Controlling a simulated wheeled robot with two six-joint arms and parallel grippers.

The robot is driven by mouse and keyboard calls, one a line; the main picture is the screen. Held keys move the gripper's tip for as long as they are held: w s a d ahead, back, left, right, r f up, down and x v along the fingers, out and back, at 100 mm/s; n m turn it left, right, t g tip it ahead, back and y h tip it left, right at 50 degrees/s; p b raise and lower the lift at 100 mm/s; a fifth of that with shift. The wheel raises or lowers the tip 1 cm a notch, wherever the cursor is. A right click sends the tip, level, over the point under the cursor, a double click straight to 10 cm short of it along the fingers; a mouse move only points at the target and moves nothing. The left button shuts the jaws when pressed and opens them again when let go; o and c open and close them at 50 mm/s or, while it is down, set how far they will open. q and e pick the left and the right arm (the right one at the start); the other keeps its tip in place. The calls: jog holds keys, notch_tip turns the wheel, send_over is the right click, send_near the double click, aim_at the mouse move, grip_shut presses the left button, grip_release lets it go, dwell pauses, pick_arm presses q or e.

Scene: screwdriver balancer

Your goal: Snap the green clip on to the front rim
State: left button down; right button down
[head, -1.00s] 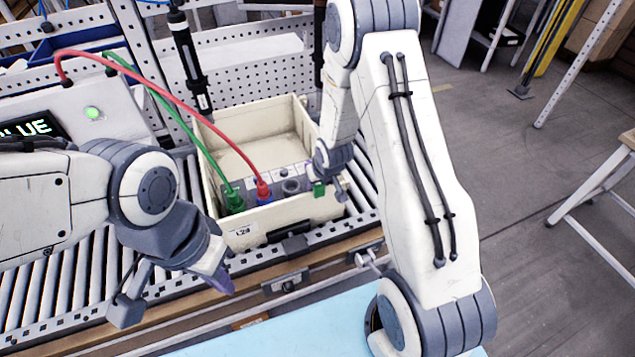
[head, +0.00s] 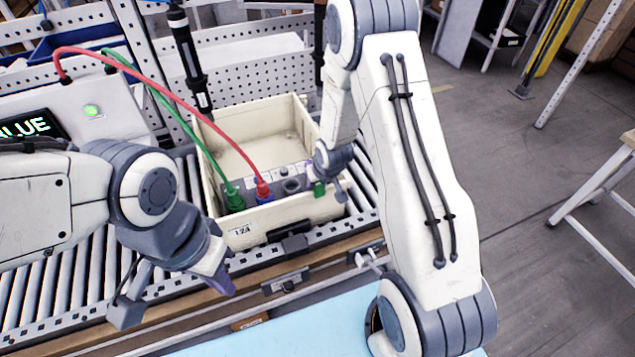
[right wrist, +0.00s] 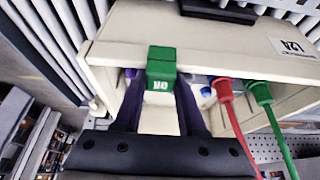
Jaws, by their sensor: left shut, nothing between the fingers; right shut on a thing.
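The cream bin (head: 240,237) stands on the roller conveyor, and its front rim faces me. The green clip (head: 319,189) is at the right part of that rim. My right gripper (head: 322,176) is shut on it. In the right wrist view the clip (right wrist: 161,66) sits between the purple fingers (right wrist: 158,100) and overlaps the rim line of the bin wall (right wrist: 120,52). I cannot tell whether it is fully seated. My left gripper (head: 222,283) is shut and empty, in front of the bin's left corner, apart from it.
A red cable plug (head: 263,190) and a green cable plug (head: 234,201) stand in the bin, their cables running to a box with a lit display (head: 32,127). A black tool (head: 191,62) hangs behind the bin. A blue surface (head: 300,335) lies in front.

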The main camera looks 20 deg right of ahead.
jog(key=shift+s+f, duration=0.45)
jog(key=shift+c, duration=2.1)
grip_release()
jog(key=shift+w, duration=0.1)
jog(key=shift+r, duration=0.3)
jog(key=p+v, duration=0.1)
jog(key=v, duration=0.9)
jog(key=shift+w+r, duration=0.15)
jog(key=shift+w, duration=0.15)
